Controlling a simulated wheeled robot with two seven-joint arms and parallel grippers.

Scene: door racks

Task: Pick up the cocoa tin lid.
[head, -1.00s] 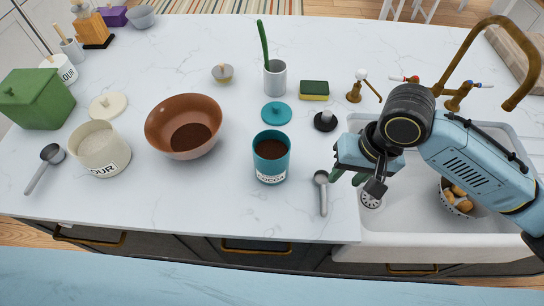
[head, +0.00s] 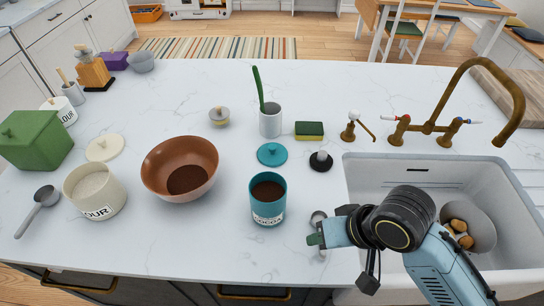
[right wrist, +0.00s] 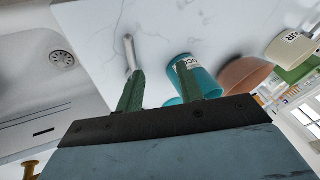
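The cocoa tin lid (head: 272,154) is a flat teal disc with a small knob, lying on the white counter behind the open cocoa tin (head: 267,205). The teal tin is upright and holds brown powder; it also shows in the right wrist view (right wrist: 208,82). A bit of teal, perhaps the lid, shows behind the fingers there. My right gripper (head: 316,239) is right of the tin and nearer the front edge than the lid, over a metal scoop (head: 318,217). Its green fingers (right wrist: 160,88) are apart and hold nothing. My left gripper is out of view.
A brown bowl (head: 180,169), flour canister (head: 95,191) and green box (head: 36,140) stand to the left. The sink (head: 360,180) is right.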

